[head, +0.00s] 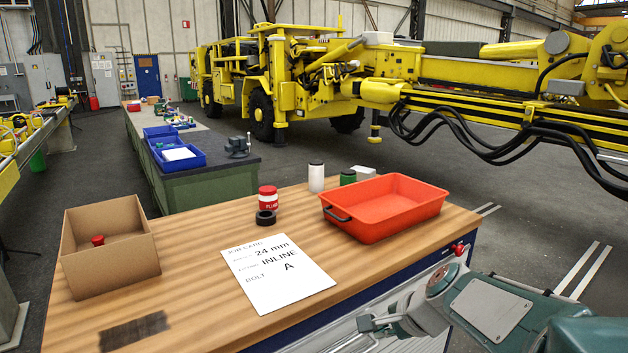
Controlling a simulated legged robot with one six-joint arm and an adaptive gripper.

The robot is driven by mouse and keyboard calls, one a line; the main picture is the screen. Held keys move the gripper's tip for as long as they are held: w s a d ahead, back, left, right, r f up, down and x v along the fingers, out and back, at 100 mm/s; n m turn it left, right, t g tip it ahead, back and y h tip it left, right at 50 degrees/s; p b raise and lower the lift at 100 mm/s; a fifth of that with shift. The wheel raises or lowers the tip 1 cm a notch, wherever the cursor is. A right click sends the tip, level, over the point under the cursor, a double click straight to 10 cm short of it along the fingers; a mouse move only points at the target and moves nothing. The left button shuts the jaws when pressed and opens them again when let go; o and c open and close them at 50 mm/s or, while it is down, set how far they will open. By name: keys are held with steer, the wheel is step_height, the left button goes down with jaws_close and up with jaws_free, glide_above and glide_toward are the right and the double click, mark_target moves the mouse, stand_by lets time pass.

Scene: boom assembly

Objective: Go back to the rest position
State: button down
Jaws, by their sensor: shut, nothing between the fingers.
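My gripper (362,331) is low at the bottom edge, right of centre, in front of the workbench's (205,325) near side. It is shut and holds nothing. Part of it is cut off by the frame's bottom edge. My grey-green arm runs from it to the bottom right corner. The gripper appears apart from the things on the bench top. A job card (277,272) lies flat on the wooden top, reading 24 mm, INLINE and bolt A.
On the bench stand a cardboard box (110,265) with a red item (98,240) inside, a red tray (385,228), a red-and-white container (268,197), a black ring (265,218), and white (316,177) and green (348,177) containers. A yellow machine (440,70) stands behind.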

steer(key=s+d+r+n+h, duration=0.1)
steer(key=s+n+h, duration=0.1)
steer(key=s+n, duration=0.5)
steer(key=s+d+r+n+h, duration=0.1)
steer(key=s+n, duration=0.5)
steer(key=s, duration=0.6)
steer(key=shift+s+d+r+n+h, duration=0.15)
steer(key=shift+d+r+n+h, duration=0.1)
steer(key=shift+d+n+h, duration=0.4)
